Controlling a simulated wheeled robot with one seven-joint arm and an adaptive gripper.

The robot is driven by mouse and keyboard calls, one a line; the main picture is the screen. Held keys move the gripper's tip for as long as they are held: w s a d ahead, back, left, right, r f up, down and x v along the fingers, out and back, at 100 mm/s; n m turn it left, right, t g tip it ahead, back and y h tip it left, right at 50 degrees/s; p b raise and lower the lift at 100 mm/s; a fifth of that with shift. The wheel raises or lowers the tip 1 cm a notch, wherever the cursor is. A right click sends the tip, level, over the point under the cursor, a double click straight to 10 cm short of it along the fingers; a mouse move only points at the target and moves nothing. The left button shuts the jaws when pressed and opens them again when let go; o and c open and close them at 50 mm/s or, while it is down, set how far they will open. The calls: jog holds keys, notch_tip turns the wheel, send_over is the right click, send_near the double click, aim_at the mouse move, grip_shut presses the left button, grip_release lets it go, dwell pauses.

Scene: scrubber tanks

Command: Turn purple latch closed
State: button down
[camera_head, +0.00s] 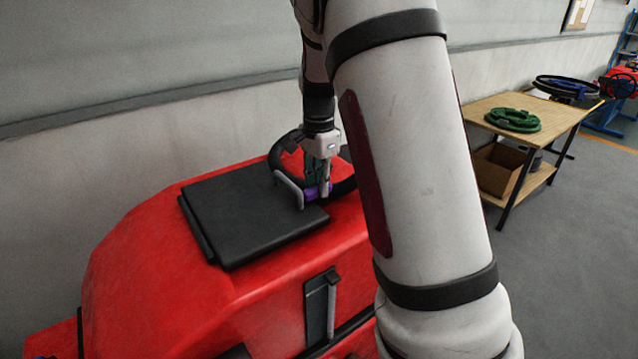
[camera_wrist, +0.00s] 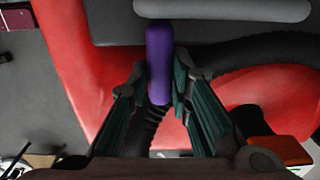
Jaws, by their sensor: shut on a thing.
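The purple latch (camera_wrist: 159,62) is a short rounded bar in the upper middle of the wrist view. In the head view the latch (camera_head: 311,193) is a small purple patch at the right edge of the black lid (camera_head: 250,215), beside a grey bar handle (camera_head: 289,188). My gripper (camera_head: 318,190) points down at it from above. In the wrist view the two fingers of my gripper (camera_wrist: 158,92) lie on either side of the latch's lower part, shut on it. The latch's fixing to the tank is hidden.
The red scrubber tank (camera_head: 170,265) fills the lower left. A black hose (camera_head: 345,187) curves behind my gripper. A wooden table (camera_head: 555,112) with a coiled green hose (camera_head: 512,120) stands at right. Grey floor is open at lower right.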

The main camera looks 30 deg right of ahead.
jog(key=c, duration=1.5)
grip_release()
jog(key=shift+o, duration=0.2)
notch_tip(320, 180, up, 12)
